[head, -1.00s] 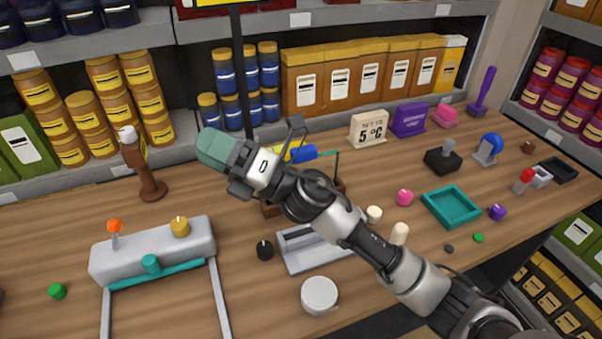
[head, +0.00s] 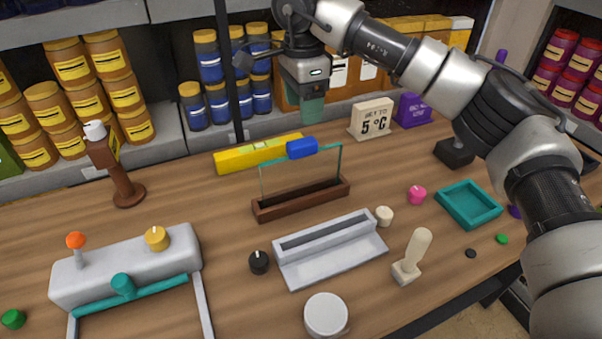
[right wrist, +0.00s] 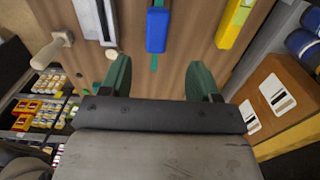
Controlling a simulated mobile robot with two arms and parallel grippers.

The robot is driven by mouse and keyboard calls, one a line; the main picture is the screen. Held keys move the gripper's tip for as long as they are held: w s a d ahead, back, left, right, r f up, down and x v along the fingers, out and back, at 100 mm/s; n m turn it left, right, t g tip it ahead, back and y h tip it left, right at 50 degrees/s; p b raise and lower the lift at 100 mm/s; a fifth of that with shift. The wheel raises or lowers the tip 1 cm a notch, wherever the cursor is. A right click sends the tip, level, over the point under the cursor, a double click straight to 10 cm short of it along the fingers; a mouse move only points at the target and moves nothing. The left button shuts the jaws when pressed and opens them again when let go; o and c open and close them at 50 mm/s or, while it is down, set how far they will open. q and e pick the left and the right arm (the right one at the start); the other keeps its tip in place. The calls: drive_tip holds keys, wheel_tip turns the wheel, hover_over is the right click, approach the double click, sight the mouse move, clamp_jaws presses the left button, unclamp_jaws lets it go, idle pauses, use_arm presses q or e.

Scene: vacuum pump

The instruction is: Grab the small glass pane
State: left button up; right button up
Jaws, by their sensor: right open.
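The small glass pane (head: 300,175) is a clear sheet with a greenish edge, standing upright in a dark brown wooden holder (head: 302,201). A blue grip block (head: 302,148) sits on its top edge. My right gripper (head: 312,120) points down, above and slightly right of the blue block in the head view, apart from it. In the right wrist view its two green fingers (right wrist: 162,75) are spread with nothing between them. The blue block (right wrist: 157,28) shows there ahead of the fingers. My left gripper is not in view.
A yellow spirit level (head: 240,158) lies behind the holder. A grey slotted block (head: 330,249) stands in front of it. A 5 °C sign (head: 372,119) stands to the right, and a black post (head: 235,75) rises behind. Jars and boxes fill the back shelf.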

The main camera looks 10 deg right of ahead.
sight(302, 142)
wheel_tip(302, 142, down, 4)
drive_tip(key=shift+r, duration=0.15)
drive_tip(key=f, duration=0.1)
drive_tip(key=f+p, duration=0.1)
drive_tip(key=f, duration=0.1)
drive_tip(key=f+p, duration=0.1)
drive_tip(key=shift+s+a+f, duration=0.1)
drive_tip(key=shift+s+f, duration=0.2)
drive_tip(key=shift+f, duration=0.45)
drive_tip(key=shift+c, duration=0.3)
clamp_jaws()
